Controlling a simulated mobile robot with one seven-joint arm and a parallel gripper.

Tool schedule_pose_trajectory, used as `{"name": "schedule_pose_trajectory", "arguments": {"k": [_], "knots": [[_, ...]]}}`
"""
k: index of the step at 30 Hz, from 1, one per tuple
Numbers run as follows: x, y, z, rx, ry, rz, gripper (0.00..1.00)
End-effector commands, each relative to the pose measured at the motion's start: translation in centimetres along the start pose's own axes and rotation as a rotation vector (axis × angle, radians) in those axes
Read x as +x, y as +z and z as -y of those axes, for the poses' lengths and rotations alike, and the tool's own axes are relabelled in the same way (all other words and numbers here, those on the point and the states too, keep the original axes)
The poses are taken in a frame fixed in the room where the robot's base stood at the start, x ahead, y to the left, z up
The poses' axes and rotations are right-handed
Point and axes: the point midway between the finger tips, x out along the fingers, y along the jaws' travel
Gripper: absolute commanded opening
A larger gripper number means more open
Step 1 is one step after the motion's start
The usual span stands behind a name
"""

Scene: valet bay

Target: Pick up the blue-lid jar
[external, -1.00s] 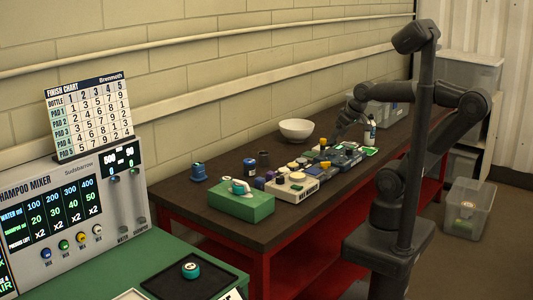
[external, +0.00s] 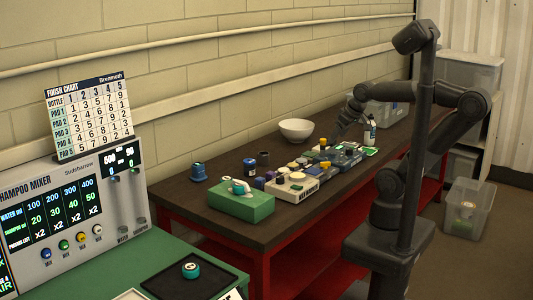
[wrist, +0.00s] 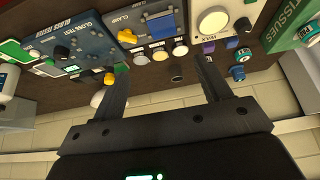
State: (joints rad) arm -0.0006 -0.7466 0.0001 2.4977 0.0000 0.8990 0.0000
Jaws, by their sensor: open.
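A small jar with a blue lid (external: 250,168) stands on the dark bench, behind the green box. What looks like the same jar shows in the wrist view (wrist: 239,71), right of my right fingertip and apart from it. My gripper (wrist: 160,64) is open, with nothing between its fingers.
A dark jar (external: 263,158) stands close to the blue-lid jar. The green tissue box (external: 247,205) and a white WAX box (external: 293,189) stand in front. A white bowl (external: 296,129) is near the wall, and a bottle (external: 370,132) is at the right.

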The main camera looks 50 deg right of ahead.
Motion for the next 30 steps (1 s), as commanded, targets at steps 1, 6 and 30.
{"name": "schedule_pose_trajectory", "arguments": {"k": [1,6,30], "knots": [[0.1,-0.3,0.1,-0.003,-0.001,0.002,0.7],[1.1,-3.3,0.8,-0.027,-0.008,0.016,0.7],[17.7,-21.1,10.2,-0.194,-0.087,0.091,0.7]]}}
